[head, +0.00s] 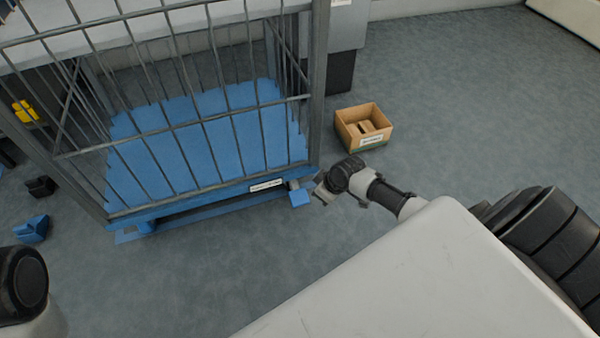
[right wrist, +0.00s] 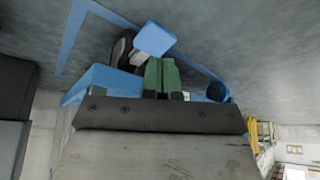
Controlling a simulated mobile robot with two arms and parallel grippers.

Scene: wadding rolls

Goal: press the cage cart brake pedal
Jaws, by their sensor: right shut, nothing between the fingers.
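The cage cart (head: 165,212) has grey bars and a blue base. Its blue brake pedal (head: 300,198) sticks out at the lower right corner, beside a caster. The pedal also shows in the right wrist view (right wrist: 155,40), with the dark caster wheel (right wrist: 121,50) left of it. My right gripper (head: 322,191) is just right of the pedal in the head view. Its green fingers (right wrist: 161,76) are together and empty, their tips close to the pedal; I cannot tell whether they touch. My left gripper is out of view; only part of my left arm shows at the lower left.
An open cardboard box (head: 363,128) stands on the floor behind my right gripper. A grey cabinet (head: 345,35) is behind the cart. Small blue (head: 31,229) and black (head: 41,187) items lie at the left. The floor right of the box is clear.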

